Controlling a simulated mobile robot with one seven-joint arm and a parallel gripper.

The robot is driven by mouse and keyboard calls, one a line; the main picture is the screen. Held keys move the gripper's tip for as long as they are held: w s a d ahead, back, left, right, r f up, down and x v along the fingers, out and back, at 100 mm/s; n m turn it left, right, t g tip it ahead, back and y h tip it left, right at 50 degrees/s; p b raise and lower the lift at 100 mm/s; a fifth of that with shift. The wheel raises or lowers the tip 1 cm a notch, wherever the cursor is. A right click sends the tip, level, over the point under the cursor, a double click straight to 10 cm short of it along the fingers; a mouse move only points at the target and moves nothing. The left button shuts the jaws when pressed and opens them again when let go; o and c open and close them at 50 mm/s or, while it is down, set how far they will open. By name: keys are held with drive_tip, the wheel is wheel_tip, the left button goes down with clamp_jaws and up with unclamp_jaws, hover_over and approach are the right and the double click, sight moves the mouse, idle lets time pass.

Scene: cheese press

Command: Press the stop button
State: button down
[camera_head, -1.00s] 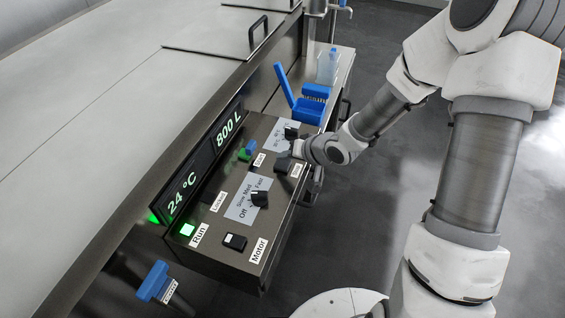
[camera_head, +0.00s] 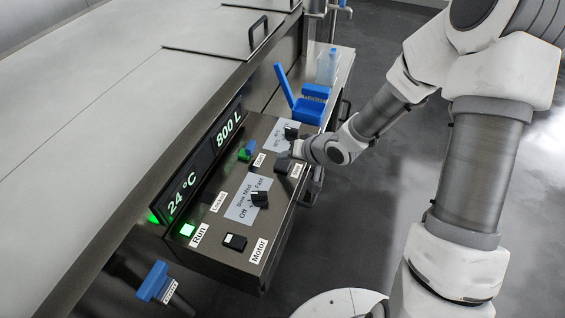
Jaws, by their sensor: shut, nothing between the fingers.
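The control panel (camera_head: 222,255) is a dark metal box on the side of the vat. My gripper (camera_head: 283,163) is shut and empty, low over the upper right part of the panel. Its dark fingertips are beside a small white label (camera_head: 296,170), whose text is too small to read. I cannot make out a stop button for certain; it may be hidden under my fingertips. I cannot tell whether the fingertips touch the panel.
The panel also has a lit green Run light (camera_head: 187,230), a black Motor switch (camera_head: 235,242), a speed knob (camera_head: 260,199) and a green-and-blue control (camera_head: 247,151). A blue holder (camera_head: 310,107) and a pale bottle (camera_head: 328,66) stand on the shelf behind.

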sight(285, 166)
drive_tip(key=shift+f, duration=0.1)
idle(0.3)
drive_tip(key=shift+f, duration=0.35)
drive_tip(key=shift+f+b, duration=0.5)
idle(0.6)
drive_tip(key=shift+r, duration=0.1)
drive_tip(key=shift+r+p, duration=0.8)
drive_tip(key=shift+p, duration=0.2)
drive_tip(key=shift+r, duration=0.1)
wheel_tip(285, 166, up, 5)
drive_tip(key=p, duration=0.5)
